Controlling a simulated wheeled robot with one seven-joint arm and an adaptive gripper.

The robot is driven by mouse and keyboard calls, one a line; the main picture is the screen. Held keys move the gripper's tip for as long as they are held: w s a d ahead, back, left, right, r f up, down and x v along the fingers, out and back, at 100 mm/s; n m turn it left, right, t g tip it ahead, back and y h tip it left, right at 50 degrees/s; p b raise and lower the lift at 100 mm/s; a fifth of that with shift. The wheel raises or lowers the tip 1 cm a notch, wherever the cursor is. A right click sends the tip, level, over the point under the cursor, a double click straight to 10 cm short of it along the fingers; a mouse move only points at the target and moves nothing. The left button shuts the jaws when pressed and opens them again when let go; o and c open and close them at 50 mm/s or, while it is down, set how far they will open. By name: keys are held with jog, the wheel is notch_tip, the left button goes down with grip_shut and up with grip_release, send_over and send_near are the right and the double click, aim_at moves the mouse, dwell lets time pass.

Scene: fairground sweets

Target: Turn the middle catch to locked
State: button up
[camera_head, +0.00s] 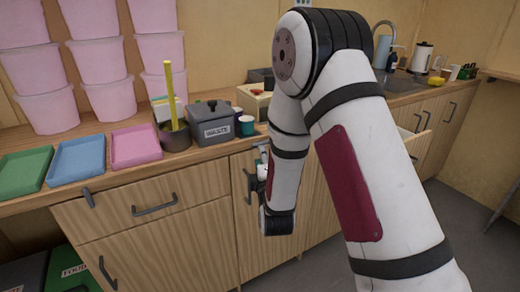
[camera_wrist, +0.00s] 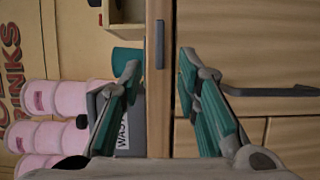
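A dark grey, bar-shaped catch (camera_wrist: 159,44) sits on the wooden counter's front edge in the wrist view, its length running along that edge. My gripper (camera_wrist: 160,66) is open, its two green-padded fingers spread to either side of the edge. The catch shows in the gap between the fingertips, with no contact visible. In the head view my gripper (camera_head: 262,165) is mostly hidden behind my arm, close to the cabinet front. Another catch (camera_head: 88,197) is on the counter edge at left, pointing downward. I cannot make out a further catch behind my arm.
A grey waste bin (camera_head: 208,124), a pot (camera_head: 174,137) and a teal cup (camera_head: 247,125) stand on the counter near my gripper. Green, blue and pink trays lie left. A door handle (camera_wrist: 270,91) juts from the cabinet front beside my fingers.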

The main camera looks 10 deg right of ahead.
aim_at(261, 144)
jog(key=w, duration=0.6)
jog(key=shift+d, duration=0.4)
grip_shut()
